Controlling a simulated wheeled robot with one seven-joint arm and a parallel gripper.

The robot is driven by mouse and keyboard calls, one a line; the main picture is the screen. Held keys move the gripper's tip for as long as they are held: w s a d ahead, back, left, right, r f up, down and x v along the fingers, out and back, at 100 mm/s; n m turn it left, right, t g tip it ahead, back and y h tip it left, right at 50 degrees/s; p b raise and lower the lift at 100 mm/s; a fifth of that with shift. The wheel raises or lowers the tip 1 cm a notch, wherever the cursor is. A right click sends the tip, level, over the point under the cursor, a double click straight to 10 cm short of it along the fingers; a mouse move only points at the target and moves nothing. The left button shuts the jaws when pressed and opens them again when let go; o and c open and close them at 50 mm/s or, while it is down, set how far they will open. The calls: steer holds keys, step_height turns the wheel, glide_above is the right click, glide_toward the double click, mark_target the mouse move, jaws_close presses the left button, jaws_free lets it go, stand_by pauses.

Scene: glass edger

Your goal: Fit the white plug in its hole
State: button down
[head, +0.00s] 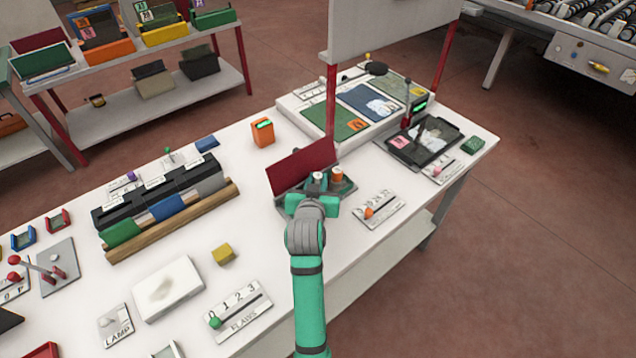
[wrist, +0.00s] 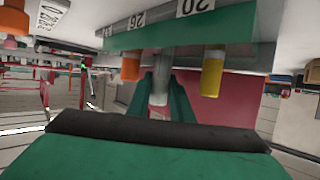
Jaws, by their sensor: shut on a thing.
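My gripper (wrist: 163,98) is shut on the white plug (wrist: 159,88), a pale cylinder between the two green fingers in the wrist view. The plug's far end lies close to a green bar (wrist: 230,30) with number labels 26 and 20. I cannot tell whether it touches the bar or sits in a hole. An orange plug (wrist: 131,67) and a yellow plug (wrist: 212,75) stick out from the bar on either side. In the head view my gripper (head: 318,190) is over a small tray with a dark red panel (head: 302,164). The hole itself is hidden.
An orange box (head: 262,134) stands behind on the white table. A small panel with an orange knob (head: 378,207) lies close on the right. A black tray (head: 425,141) is farther right. A yellow block (head: 223,253) lies to the left, with clear table around it.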

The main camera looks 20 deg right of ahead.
steer(key=c, duration=1.9)
jaws_free()
steer(key=shift+s+d+f+g, duration=0.15)
steer(key=shift+f+g, duration=0.15)
steer(key=shift+f, duration=0.6)
steer(key=shift+c, duration=0.2)
steer(key=shift+o, duration=0.4)
steer(key=shift+r, duration=0.15)
steer(key=shift+r, duration=0.15)
